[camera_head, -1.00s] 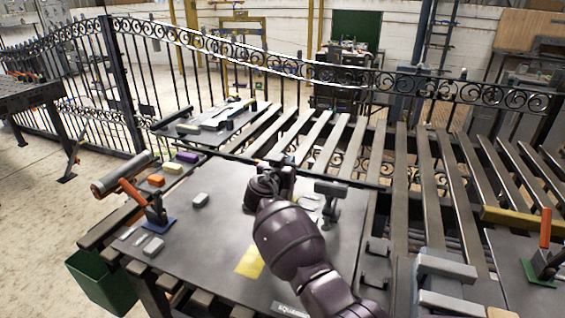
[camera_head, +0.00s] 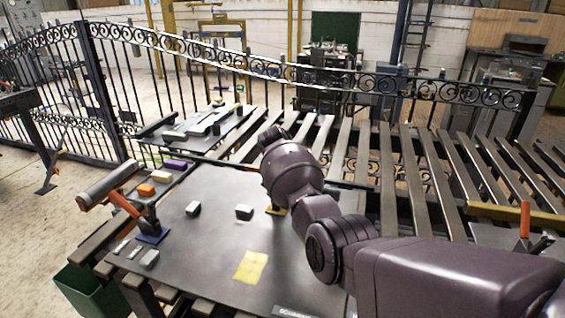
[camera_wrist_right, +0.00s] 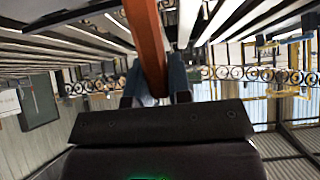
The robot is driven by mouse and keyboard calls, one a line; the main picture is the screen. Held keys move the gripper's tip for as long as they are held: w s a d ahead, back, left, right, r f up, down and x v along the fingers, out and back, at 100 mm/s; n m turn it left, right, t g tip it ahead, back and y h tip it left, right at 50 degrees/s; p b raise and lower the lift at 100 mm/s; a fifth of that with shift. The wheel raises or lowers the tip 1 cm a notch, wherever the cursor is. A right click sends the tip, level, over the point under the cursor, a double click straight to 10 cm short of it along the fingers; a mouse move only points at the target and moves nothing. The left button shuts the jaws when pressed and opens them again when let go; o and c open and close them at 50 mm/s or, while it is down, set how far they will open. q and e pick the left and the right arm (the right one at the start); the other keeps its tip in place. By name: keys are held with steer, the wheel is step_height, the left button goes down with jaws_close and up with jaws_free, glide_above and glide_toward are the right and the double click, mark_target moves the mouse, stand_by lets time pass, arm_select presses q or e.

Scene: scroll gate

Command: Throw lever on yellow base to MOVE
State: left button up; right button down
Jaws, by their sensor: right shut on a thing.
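A small yellow base (camera_head: 276,210) shows on the dark table plate, just left of my right arm. The arm hides most of the lever standing there. In the right wrist view, an orange-red lever handle (camera_wrist_right: 149,42) runs between the two fingers of my right gripper (camera_wrist_right: 155,88), which is shut on it. In the head view my arm hides that gripper. The MOVE marking cannot be made out. My left gripper is not in view.
A lever with an orange handle (camera_head: 124,204) stands on a blue base (camera_head: 152,237) at left. Another orange handle (camera_head: 525,219) stands at right. A flat yellow square (camera_head: 251,266) and small grey blocks lie on the table plate (camera_head: 205,275). A slatted bench and iron gate are behind.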

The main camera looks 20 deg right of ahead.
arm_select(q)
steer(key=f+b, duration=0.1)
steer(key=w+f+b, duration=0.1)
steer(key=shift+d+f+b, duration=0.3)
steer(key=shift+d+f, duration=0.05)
arm_select(e)
steer(key=w+f+g+y, duration=0.1)
steer(key=w+d+f+g, duration=0.1)
steer(key=shift+f+g+y, duration=0.3)
steer(key=shift+y, duration=0.1)
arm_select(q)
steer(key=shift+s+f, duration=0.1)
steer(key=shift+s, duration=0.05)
arm_select(e)
steer(key=shift+s+a+f, duration=0.1)
steer(key=c, duration=1.2)
jaws_free()
steer(key=shift+s, duration=0.1)
steer(key=shift+o, duration=0.8)
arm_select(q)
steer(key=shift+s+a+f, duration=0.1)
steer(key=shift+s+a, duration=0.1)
arm_select(e)
steer(key=shift+r, duration=0.2)
steer(key=shift+r, duration=0.15)
